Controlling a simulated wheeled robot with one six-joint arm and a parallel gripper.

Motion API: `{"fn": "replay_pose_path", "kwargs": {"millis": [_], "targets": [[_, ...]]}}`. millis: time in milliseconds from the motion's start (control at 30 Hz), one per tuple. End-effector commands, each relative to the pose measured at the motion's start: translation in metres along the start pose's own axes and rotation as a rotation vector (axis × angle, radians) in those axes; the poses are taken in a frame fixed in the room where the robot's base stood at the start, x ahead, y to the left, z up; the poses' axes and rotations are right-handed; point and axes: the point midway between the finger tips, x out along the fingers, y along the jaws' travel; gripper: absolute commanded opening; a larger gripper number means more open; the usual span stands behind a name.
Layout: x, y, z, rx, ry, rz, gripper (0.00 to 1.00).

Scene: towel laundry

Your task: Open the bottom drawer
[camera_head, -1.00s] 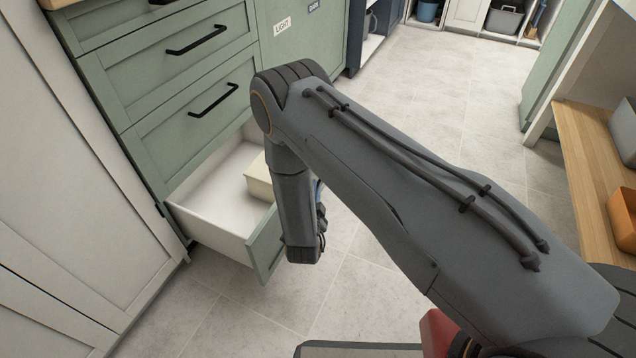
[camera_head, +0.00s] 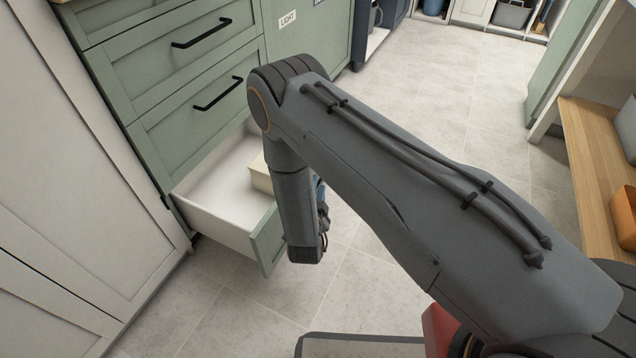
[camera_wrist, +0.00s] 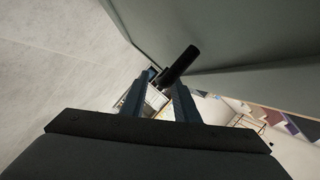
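The green bottom drawer (camera_head: 211,225) stands well out from the cabinet in the head view, with its white inside showing. A cream box (camera_head: 260,176) lies in it. My gripper is at the drawer's front; in the head view my wrist hides the handle and much of the front. In the wrist view the black handle (camera_wrist: 184,60) runs along the green drawer front (camera_wrist: 245,88). My gripper's fingers (camera_wrist: 164,82) stand on either side of the handle's near part and appear shut on it.
Two closed green drawers with black handles (camera_head: 217,93) are above. A tall white cabinet (camera_head: 75,150) stands close on the left. Grey tiled floor (camera_head: 430,95) is free ahead. A wooden bench (camera_head: 590,165) with an orange bin (camera_head: 625,215) is at the right.

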Motion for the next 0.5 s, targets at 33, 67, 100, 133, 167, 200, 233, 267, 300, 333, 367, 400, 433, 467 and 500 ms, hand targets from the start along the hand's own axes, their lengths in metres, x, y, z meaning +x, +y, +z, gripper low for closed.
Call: {"fn": "replay_pose_path", "kwargs": {"millis": [33,67,100,133,167,200,233,267,300,333,367,400,433,467,500], "targets": [[-0.01,-0.002,0.0,-0.003,-0.003,0.0,0.28],[-0.016,-0.002,0.0,-0.003,-0.003,0.001,0.28],[-0.022,-0.002,0.0,-0.003,-0.002,0.0,0.28],[-0.027,-0.002,-0.001,-0.002,-0.002,0.0,0.28],[-0.031,-0.002,-0.001,-0.002,-0.002,-0.001,0.28],[-0.037,-0.002,0.0,-0.002,-0.002,0.0,0.28],[-0.041,-0.001,0.0,-0.002,-0.001,0.001,0.28],[-0.044,-0.001,-0.001,-0.002,-0.001,0.001,0.28],[-0.048,-0.001,0.0,-0.001,-0.001,0.001,0.28],[-0.05,-0.001,0.0,-0.001,-0.001,0.0,0.28],[-0.052,-0.001,0.0,-0.001,0.0,0.0,0.28],[-0.054,-0.001,0.0,-0.001,0.0,0.0,0.28],[-0.054,-0.001,-0.001,-0.001,0.001,0.0,0.28],[-0.055,-0.001,-0.001,0.0,0.001,0.0,0.28],[-0.055,0.0,-0.001,0.0,0.001,0.0,0.28]]}}
